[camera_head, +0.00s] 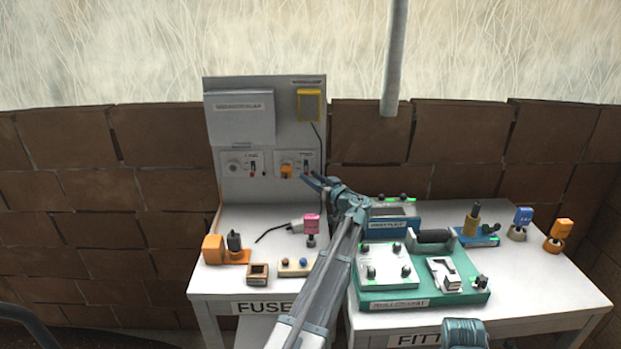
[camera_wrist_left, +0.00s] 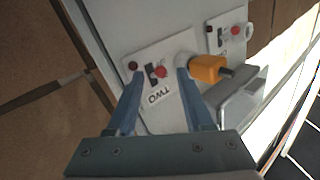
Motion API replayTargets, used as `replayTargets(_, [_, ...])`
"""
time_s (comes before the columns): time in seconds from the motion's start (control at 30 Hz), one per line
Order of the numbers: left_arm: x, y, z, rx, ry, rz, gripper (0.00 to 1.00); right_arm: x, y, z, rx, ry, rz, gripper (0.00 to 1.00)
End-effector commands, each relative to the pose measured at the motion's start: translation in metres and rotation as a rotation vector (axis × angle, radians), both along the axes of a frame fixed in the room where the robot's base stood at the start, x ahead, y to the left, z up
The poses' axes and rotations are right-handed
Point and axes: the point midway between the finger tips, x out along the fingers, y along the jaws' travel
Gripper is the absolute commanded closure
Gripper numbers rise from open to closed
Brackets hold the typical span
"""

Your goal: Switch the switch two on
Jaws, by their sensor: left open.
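The switch two unit is a white plate (camera_head: 295,160) low on the grey upright panel, with an orange plug (camera_head: 286,171) in it. In the left wrist view the plate carries the label TWO (camera_wrist_left: 158,97), upside down, beside a small dark switch (camera_wrist_left: 151,72) and a red light or button (camera_wrist_left: 161,72). The orange plug (camera_wrist_left: 208,69) is just right of the fingers. My left gripper (camera_head: 317,182) is open in front of the plate's lower right. In the wrist view its fingers (camera_wrist_left: 160,76) straddle the switch area; contact cannot be told.
A second switch unit (camera_head: 243,165) sits left on the panel (camera_head: 265,130). A pink plug (camera_head: 311,226), orange blocks and small boxes stand on the FUSE table (camera_head: 222,283). A green tray (camera_head: 375,300) with instruments fills much of the right table. A grey pole hangs above.

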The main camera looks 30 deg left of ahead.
Motion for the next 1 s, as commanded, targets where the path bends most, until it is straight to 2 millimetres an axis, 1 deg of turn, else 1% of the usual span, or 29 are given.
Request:
replayTargets(0.03, [0.0036, 0.0062, 0.0000, 0.000, 0.000, 0.001, 0.48, 0.0000, 0.0000, 0.0000, 0.000, 0.000, 0.000, 0.50])
replayTargets(0.1, [0.0048, 0.0104, 0.0000, 0.000, 0.000, 0.002, 0.48, 0.0000, 0.0000, 0.0000, 0.000, 0.000, 0.000, 0.50])
replayTargets(0.33, [0.0046, 0.0114, 0.0000, 0.000, 0.000, 0.001, 0.48, 0.0000, 0.0000, 0.0000, 0.000, 0.000, 0.000, 0.50])
replayTargets(0.37, [0.0046, 0.0113, 0.0000, 0.000, 0.000, 0.000, 0.50, 0.0000, 0.0000, 0.0000, 0.000, 0.000, 0.000, 0.50])
replayTargets(0.4, [0.0046, 0.0113, 0.0000, 0.000, 0.000, 0.001, 0.57, 0.0000, 0.0000, 0.0000, 0.000, 0.000, 0.000, 0.50])
replayTargets(0.47, [0.0046, 0.0113, 0.0000, 0.000, 0.000, 0.001, 0.68, 0.0000, 0.0000, 0.0000, 0.000, 0.000, 0.000, 0.50])
replayTargets(0.5, [0.0047, 0.0112, 0.0000, 0.000, 0.000, 0.000, 0.75, 0.0000, 0.0000, 0.0000, 0.000, 0.000, 0.000, 0.50])
replayTargets(0.63, [0.0047, 0.0111, 0.0000, 0.000, 0.000, 0.000, 0.99, 0.0000, 0.0000, 0.0000, 0.000, 0.000, 0.000, 0.50])
replayTargets(0.67, [0.0047, 0.0111, 0.0000, 0.000, 0.000, 0.000, 1.00, 0.0000, 0.0000, 0.0000, 0.000, 0.000, 0.000, 0.50])
replayTargets(0.87, [0.0046, 0.0110, 0.0000, 0.000, 0.000, 0.000, 1.00, 0.0000, 0.0000, 0.0001, 0.000, 0.000, 0.000, 0.50])
replayTargets(1.0, [0.0044, 0.0108, 0.0024, -0.007, 0.010, 0.001, 1.00, 0.0000, 0.0000, 0.0046, 0.000, 0.000, 0.000, 0.50])
